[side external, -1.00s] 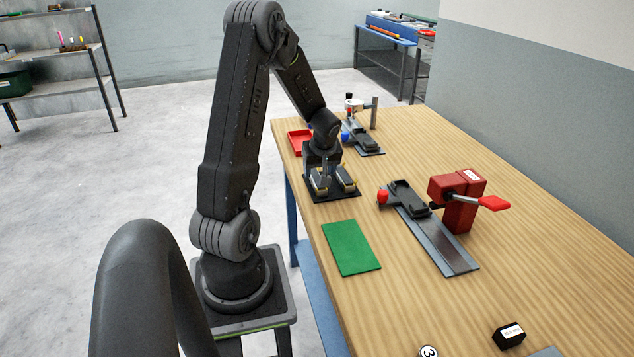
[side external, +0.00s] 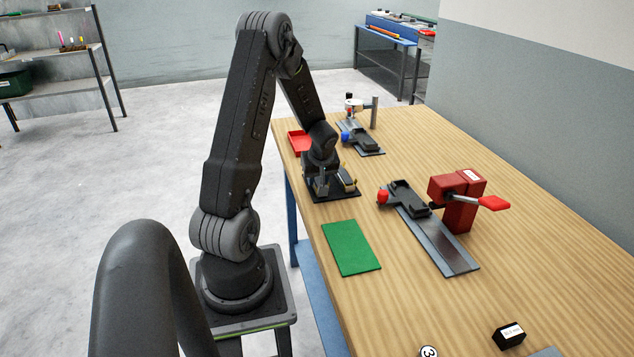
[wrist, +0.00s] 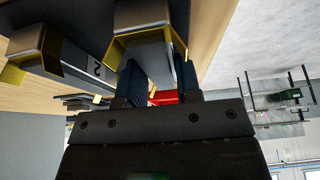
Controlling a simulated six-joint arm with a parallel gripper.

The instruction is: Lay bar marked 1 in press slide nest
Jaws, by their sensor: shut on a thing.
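My gripper (wrist: 159,82) is low over the black tray (side external: 347,197) on the bench. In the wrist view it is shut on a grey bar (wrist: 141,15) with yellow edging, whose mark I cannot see. A second, similar bar lies beside it, to the left in the wrist view (wrist: 40,42), with a mark like a 2; it is right of my gripper in the side view (side external: 346,179). The red press (side external: 464,202) with its red-tipped lever stands to the right. Its slide rail (side external: 447,250) carries a black nest (side external: 408,197), which looks empty.
A green mat (side external: 351,248) lies in front of the black tray. A red tray (side external: 299,143) and a blue-knobbed fixture (side external: 363,140) with a dial stand behind. A black labelled block (side external: 508,336) and a round tag marked 3 (side external: 429,351) are near the front.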

